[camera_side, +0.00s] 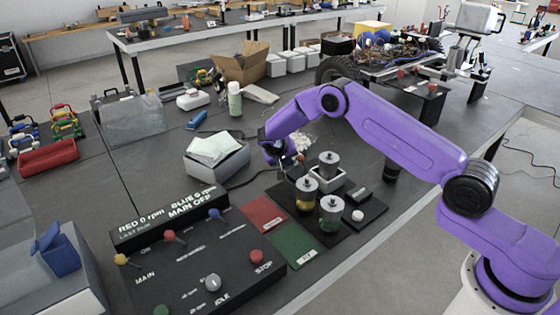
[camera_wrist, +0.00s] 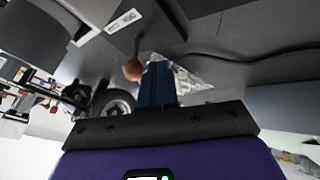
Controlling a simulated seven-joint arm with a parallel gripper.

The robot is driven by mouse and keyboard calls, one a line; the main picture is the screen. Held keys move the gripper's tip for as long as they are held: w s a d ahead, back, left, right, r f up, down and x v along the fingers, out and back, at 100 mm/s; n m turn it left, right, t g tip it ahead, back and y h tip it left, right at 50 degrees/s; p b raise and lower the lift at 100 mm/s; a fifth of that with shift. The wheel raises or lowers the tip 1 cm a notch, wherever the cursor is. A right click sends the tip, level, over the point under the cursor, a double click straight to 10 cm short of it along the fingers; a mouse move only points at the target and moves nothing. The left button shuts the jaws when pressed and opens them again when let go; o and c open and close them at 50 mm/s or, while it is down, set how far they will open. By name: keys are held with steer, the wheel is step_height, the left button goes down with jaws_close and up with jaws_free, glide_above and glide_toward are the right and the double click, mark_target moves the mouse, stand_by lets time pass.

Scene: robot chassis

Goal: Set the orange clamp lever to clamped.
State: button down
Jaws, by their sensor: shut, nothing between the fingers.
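My purple arm reaches in from the right in the side view, and my gripper (camera_side: 280,152) is low over the dark bench beside the block with metal cylinders. In the wrist view my gripper (camera_wrist: 157,66) shows its dark blue fingers together, with nothing between them. The orange clamp lever's round knob (camera_wrist: 133,70) is just left of the fingertips in the wrist view, close to them; I cannot tell whether they touch. In the side view a small orange-brown knob (camera_side: 300,157) shows right of the gripper. The lever's lower part and its setting are not clear.
Metal-topped cylinders (camera_side: 307,187) stand on a dark base right of the gripper. A grey box with paper (camera_side: 216,160) is to the left. A black control panel (camera_side: 198,262) with coloured levers is in front. Red (camera_side: 264,215) and green (camera_side: 294,246) pads lie between.

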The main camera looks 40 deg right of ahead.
steer(key=shift+s+d+r, duration=0.1)
steer(key=shift+s+d, duration=0.05)
steer(key=shift+d, duration=0.45)
steer(key=shift+d+r, duration=0.15)
steer(key=shift+d, duration=0.05)
steer(key=shift+y, duration=0.3)
